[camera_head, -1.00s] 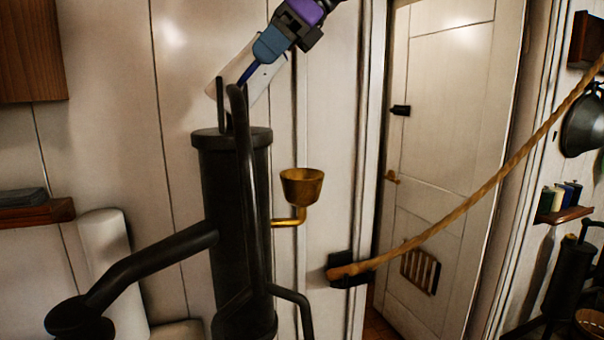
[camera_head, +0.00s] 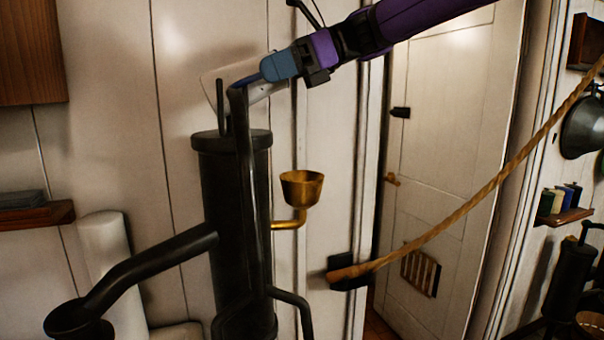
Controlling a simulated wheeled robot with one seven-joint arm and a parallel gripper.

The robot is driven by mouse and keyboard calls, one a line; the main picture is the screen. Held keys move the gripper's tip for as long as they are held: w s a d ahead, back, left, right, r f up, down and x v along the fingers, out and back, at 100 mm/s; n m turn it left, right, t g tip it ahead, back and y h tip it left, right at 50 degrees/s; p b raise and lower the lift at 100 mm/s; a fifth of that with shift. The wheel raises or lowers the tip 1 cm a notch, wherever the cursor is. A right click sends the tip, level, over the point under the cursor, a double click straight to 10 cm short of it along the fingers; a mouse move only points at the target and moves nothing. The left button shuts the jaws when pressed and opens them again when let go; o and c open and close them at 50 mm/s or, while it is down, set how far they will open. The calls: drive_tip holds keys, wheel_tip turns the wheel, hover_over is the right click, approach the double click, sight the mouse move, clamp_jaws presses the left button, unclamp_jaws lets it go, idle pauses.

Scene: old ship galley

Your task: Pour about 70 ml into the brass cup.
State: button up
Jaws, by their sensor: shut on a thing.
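The brass cup (camera_head: 302,189) sits upright on a brass bracket beside the black pump, right of its body. My gripper (camera_head: 266,72) is above and left of the cup, near the pump's top. It is shut on a pale, whitish thing (camera_head: 213,84), held tilted and partly hidden behind the gripper and the pump's rods. Its full shape, its opening and any liquid in it cannot be made out. No stream shows, and the inside of the cup is too dark to judge.
The black pump (camera_head: 215,185) stands in front, with a spout to the lower left and upright rods close to my gripper. A rope (camera_head: 455,212) slants across the right side before a white door (camera_head: 440,130). A small shelf (camera_head: 40,214) is at left.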

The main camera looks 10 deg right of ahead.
drive_tip(key=shift+d+f+y, duration=0.1)
drive_tip(key=shift+f+y, duration=0.1)
drive_tip(key=shift+y, duration=0.1)
drive_tip(key=shift+d+f+y+b, duration=0.15)
drive_tip(key=shift+d+y+b, duration=0.15)
drive_tip(key=shift+b, duration=0.1)
drive_tip(key=shift+d+f+b, duration=0.1)
drive_tip(key=shift+d+b, duration=0.05)
drive_tip(key=shift+b, duration=0.15)
drive_tip(key=shift+w+a+b, duration=0.1)
drive_tip(key=shift+a+b, duration=0.15)
drive_tip(key=shift+b, duration=0.05)
drive_tip(key=shift+d+f+y+b, duration=0.1)
drive_tip(key=shift+f+y+b, duration=0.05)
drive_tip(key=shift+y+b, duration=0.25)
drive_tip(key=shift+a+f+y+b, duration=0.3)
drive_tip(key=shift+a+f+b, duration=0.1)
drive_tip(key=shift+b, duration=0.15)
idle(0.9)
